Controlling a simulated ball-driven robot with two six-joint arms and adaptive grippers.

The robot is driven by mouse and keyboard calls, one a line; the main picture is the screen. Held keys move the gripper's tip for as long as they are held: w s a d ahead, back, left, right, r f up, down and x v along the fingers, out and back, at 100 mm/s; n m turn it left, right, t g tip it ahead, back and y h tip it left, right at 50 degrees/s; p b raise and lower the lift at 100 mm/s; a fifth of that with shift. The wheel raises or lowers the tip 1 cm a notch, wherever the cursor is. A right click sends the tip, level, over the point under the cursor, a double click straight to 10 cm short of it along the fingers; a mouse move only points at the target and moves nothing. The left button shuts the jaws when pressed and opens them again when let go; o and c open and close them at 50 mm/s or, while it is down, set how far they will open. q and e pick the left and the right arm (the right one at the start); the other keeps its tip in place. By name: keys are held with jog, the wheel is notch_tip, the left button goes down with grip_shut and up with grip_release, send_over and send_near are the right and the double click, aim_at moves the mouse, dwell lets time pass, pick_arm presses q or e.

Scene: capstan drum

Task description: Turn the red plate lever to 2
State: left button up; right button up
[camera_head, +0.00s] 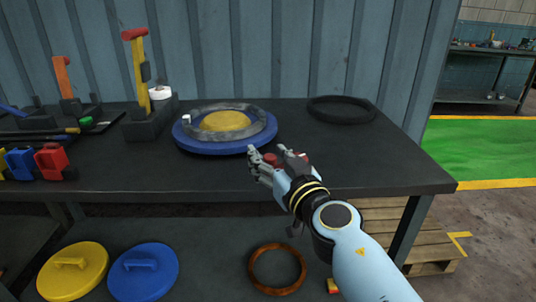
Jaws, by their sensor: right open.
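An upright yellow lever with a flat red top (134,34) stands in a dark block (147,126) at the back left of the bench; it best fits the red plate lever. I cannot read any number marks by it. My right gripper (268,158) is open, over the front middle of the bench, well to the right of the lever and apart from it. Small red patches show at its fingers; I cannot tell whether they are finger pads or something behind. My left gripper is not in view.
A blue disc (183,141) with a grey ring and yellow centre lies on the dark bench (400,168), just behind my right gripper. A black ring (341,108) lies at the back right. An orange-topped lever (62,61) and small coloured blocks (51,161) stand left.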

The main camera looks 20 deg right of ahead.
jog(key=c, duration=1)
jog(key=shift+d, duration=0.2)
jog(key=shift+a, duration=0.1)
